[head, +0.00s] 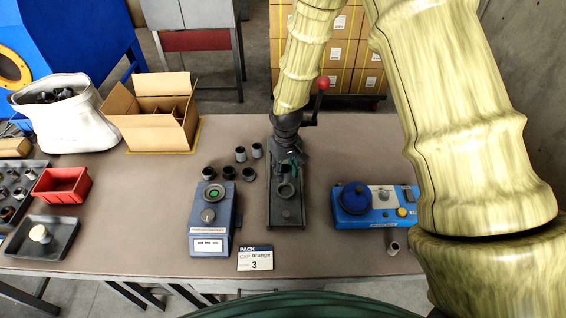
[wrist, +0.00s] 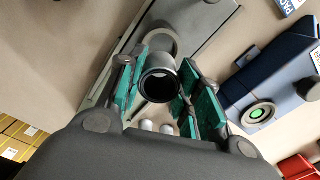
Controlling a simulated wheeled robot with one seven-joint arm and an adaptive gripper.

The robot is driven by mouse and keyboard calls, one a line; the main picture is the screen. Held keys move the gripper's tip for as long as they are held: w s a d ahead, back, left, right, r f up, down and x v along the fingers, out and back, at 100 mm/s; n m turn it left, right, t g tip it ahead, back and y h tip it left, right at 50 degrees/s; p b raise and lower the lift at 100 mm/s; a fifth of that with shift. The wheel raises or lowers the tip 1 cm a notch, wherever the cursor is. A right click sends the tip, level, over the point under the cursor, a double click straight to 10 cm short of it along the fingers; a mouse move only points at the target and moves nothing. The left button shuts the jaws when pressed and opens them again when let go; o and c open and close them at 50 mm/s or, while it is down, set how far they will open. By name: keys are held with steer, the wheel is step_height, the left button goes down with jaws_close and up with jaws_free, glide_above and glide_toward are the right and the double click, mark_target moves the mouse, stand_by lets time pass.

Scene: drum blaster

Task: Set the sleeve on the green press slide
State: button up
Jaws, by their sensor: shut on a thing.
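My gripper (head: 290,162) is over the back half of a long dark grey press slide (head: 287,214). It is shut on a dark round sleeve (wrist: 160,84), held between the teal finger pads (wrist: 158,88) with its open bore facing the wrist camera. A grey ring-shaped seat (head: 286,191) lies on the slide, just in front of the gripper in the head view. In the wrist view the ring (wrist: 160,38) shows partly behind the sleeve. I cannot tell whether the sleeve touches the slide. The slide itself looks grey, not green.
Several loose sleeves (head: 229,173) stand left of the slide. A blue-grey box with a green button (head: 213,193) is to the left, a blue device (head: 377,206) to the right. A red-ball lever (head: 323,82) rises behind.

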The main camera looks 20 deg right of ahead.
step_height(320, 180, down, 4)
steer(key=b, duration=0.2)
steer(key=shift+s+f+b, duration=0.1)
steer(key=shift+b, duration=0.25)
steer(key=shift+s+f+b, duration=0.25)
steer(key=shift+s+b, duration=0.05)
steer(key=shift+b, duration=0.05)
steer(key=shift+w+f, duration=0.15)
steer(key=shift+f, duration=0.25)
steer(key=shift+s+r, duration=0.15)
steer(key=shift+s, duration=0.05)
steer(key=shift+f, duration=0.65)
stand_by(1.1)
